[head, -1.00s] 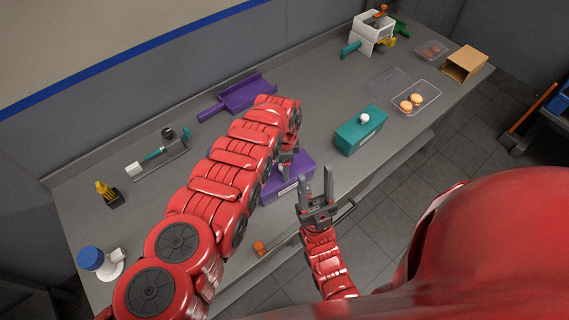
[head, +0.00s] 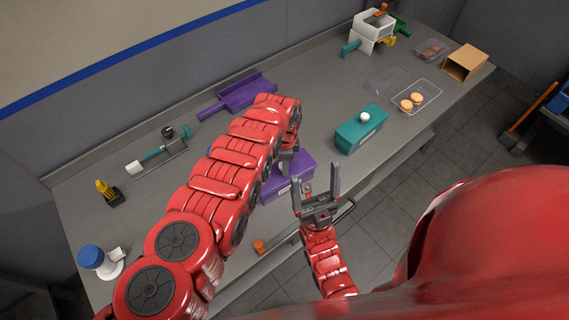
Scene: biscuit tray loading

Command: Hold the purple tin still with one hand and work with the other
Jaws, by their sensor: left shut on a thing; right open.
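The purple tin (head: 303,164) stands on the grey bench near its front edge, partly hidden by my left arm. My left gripper (head: 286,170) reaches over the tin from above and is shut at its top; the exact grip spot is hard to see. My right gripper (head: 317,190) is open and empty, fingers spread and pointing up, in front of the tin's right end. I cannot tell whether it touches the tin.
A teal tin (head: 360,132) with a white knob stands to the right. Beyond it are a clear tray (head: 428,90) with biscuits and a cardboard box (head: 465,62). A purple dustpan-like tray (head: 245,94) lies behind. A biscuit (head: 259,247) lies near the front edge.

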